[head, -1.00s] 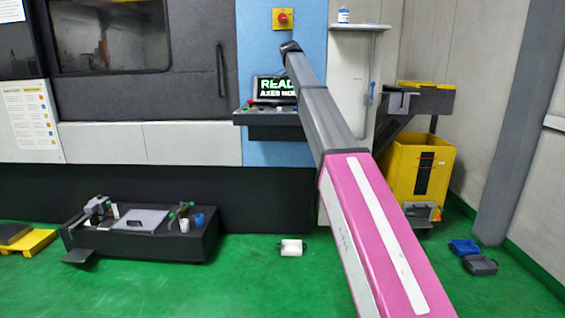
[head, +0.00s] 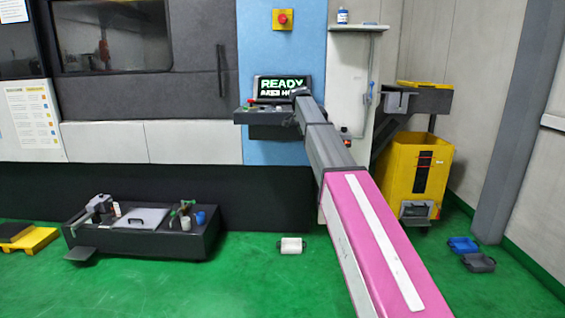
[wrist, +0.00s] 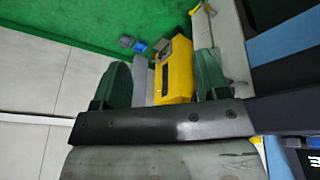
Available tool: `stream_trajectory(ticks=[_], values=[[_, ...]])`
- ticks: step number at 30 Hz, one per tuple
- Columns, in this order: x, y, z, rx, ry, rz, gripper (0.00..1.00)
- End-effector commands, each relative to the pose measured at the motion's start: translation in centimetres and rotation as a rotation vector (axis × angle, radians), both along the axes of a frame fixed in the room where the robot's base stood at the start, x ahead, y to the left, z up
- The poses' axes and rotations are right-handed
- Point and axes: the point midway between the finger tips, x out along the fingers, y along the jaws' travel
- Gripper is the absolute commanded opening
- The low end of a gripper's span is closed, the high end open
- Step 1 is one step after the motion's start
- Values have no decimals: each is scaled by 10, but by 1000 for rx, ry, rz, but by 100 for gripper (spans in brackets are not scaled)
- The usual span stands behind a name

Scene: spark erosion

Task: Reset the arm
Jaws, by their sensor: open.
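My arm reaches from the bottom right of the head view toward the machine. Its dark far end (head: 300,92) shows in front of the right edge of the control screen (head: 281,84). The fingers cannot be made out in the head view. In the wrist view my gripper (wrist: 163,62) is open, its two green fingers wide apart with nothing held between them. A yellow bin (wrist: 178,72) shows beyond the gap between the fingers. The screen reads READY, with a second line partly covered by my arm.
The machine front has a control shelf (head: 262,116) and a red stop button (head: 282,18). A black bench (head: 100,244) with small items stands at lower left. A yellow bin (head: 425,150) stands at right. Small blue and grey boxes lie on the green floor, which is otherwise largely clear.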

Motion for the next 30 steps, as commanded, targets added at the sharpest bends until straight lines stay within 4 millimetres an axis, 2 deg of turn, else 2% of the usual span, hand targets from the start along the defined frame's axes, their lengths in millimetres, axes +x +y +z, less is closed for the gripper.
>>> stream_trajectory(ticks=[1,6,11,15,20,24,30], values=[[-19,-7,-31,5,19,33,68],[-65,-22,-122,27,77,171,68],[-114,-36,-198,53,124,296,68],[-162,-45,-257,80,160,403,68],[-222,-55,-316,112,194,519,68],[-278,-62,-360,141,217,618,68],[-356,-69,-408,184,240,747,68]])
